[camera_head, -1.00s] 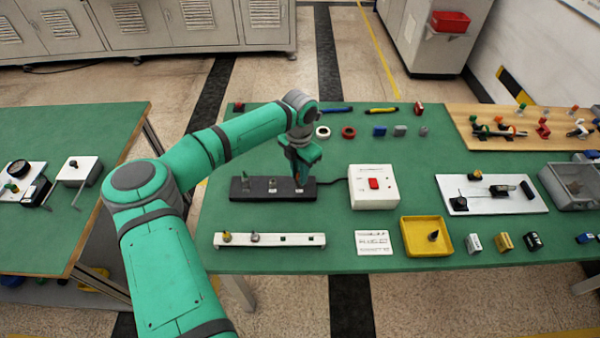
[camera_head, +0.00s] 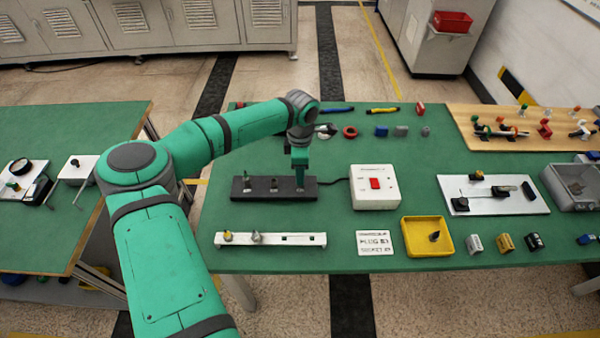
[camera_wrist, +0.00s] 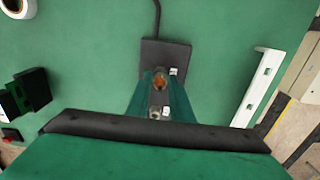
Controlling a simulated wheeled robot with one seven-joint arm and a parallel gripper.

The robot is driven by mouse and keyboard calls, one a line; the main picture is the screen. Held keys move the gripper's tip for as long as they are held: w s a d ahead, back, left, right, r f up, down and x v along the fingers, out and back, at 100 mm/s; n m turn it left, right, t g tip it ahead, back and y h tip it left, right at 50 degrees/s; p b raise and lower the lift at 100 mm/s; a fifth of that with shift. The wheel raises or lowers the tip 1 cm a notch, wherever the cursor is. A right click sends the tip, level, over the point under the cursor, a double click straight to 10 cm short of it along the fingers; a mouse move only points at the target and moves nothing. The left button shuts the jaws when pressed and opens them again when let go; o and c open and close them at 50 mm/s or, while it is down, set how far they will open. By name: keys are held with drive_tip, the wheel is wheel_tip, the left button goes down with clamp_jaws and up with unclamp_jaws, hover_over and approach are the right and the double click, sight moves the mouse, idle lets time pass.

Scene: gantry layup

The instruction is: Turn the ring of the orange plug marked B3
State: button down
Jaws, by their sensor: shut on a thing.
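The orange plug (camera_wrist: 159,80) shows in the wrist view between my gripper's two fingers, seated at the cable end of the black socket bar (camera_wrist: 165,53). In the head view, my gripper (camera_head: 300,184) points straight down on the right end of the black bar (camera_head: 233,189). The fingers are shut on the plug and hide most of it there. The plug's marking and its ring's edge are too small or covered to read. Two other plugs stand on the bar, at its left (camera_head: 246,180) and middle (camera_head: 272,183).
A white box with a red switch (camera_head: 375,200) stands right of the bar, joined by a cable. A white rail (camera_head: 300,240), a printed card (camera_head: 375,243) and a yellow tray (camera_head: 407,240) lie in front. White and red rings (camera_head: 350,132) lie behind.

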drive_tip(key=shift+w+m, duration=0.1)
drive_tip(key=shift+m, duration=0.4)
drive_tip(key=c, duration=1.7)
unclamp_jaws()
drive_tip(key=shift+c, duration=0.2)
drive_tip(key=shift+o, duration=1)
wheel_tip(320, 180, up, 11)
drive_tip(key=shift+d, duration=0.1)
